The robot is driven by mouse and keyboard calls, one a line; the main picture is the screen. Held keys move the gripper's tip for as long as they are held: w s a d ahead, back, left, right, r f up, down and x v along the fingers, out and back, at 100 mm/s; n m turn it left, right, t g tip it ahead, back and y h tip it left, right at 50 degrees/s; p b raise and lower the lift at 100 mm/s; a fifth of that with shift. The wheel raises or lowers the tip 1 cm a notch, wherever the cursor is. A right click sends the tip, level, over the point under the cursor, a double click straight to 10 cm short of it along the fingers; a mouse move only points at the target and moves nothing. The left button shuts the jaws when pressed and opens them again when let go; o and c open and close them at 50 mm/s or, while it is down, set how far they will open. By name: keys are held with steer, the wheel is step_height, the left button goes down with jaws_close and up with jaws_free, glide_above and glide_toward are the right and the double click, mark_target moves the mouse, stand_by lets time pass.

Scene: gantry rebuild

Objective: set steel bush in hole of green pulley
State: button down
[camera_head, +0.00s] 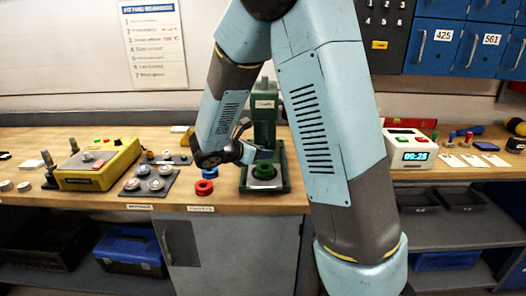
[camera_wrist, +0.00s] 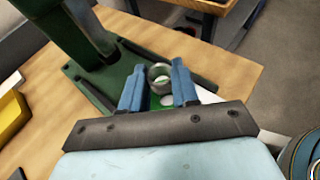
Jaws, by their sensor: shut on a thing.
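My gripper (camera_wrist: 158,86) has blue fingers and is shut on the steel bush (camera_wrist: 160,71), a short grey ring held between the fingertips. In the head view my gripper (camera_head: 263,154) is just above the green pulley (camera_head: 263,171); the bush cannot be made out there. The pulley sits on the base of the green press (camera_head: 264,115). In the wrist view only a bit of green shows below and between the fingers, so I cannot tell whether the bush touches the pulley.
A red pulley (camera_head: 204,187) and a blue one (camera_head: 210,173) stand left of the press. A dark tray (camera_head: 131,187) with several metal parts and a yellow box (camera_head: 95,166) are further left. A clock unit (camera_head: 415,157) is at right. The press column stands close behind my gripper.

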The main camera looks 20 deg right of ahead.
mark_target(261, 169)
steer(key=shift+f, duration=1.85)
steer(key=shift+s+f, duration=0.15)
steer(key=shift+f, duration=0.1)
steer(key=c, duration=1.1)
jaws_free()
steer(key=o, duration=0.3)
steer(key=shift+s+a, duration=0.15)
steer(key=shift+a, duration=0.05)
steer(key=v, duration=1.3)
steer(key=shift+a+r, duration=0.15)
steer(key=shift+r, duration=0.3)
